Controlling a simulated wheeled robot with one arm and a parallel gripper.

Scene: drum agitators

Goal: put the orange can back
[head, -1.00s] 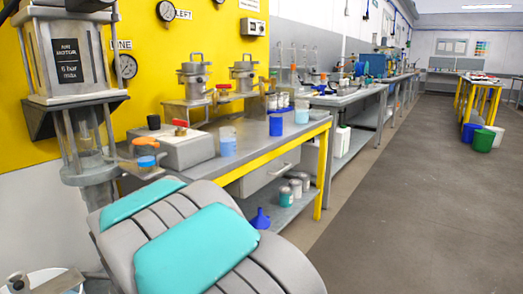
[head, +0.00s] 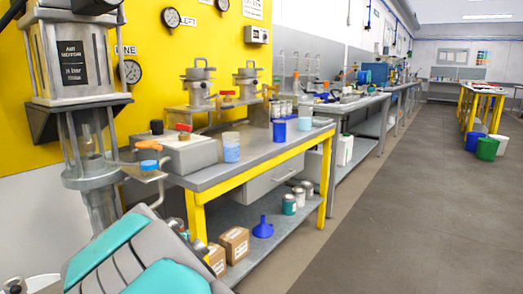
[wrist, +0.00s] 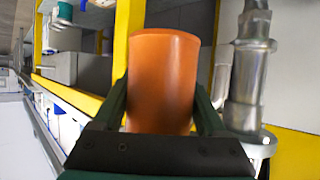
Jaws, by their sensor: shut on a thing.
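The orange can (wrist: 163,65) is in the middle of the wrist view, upright in that picture. My gripper (wrist: 163,105) is shut on it, with one dark green finger on each side. The lower part of the can is partly hidden behind the gripper's dark body. Neither the can nor my gripper shows in the head view, where only my turquoise-padded arm crosses the lower left.
A steel agitator column (head: 95,150) stands at the left, also close right of the can in the wrist view (wrist: 248,70). The yellow-edged bench (head: 262,155) holds cups and pots. Cardboard boxes (head: 234,245) and a blue funnel (head: 263,228) sit on its lower shelf.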

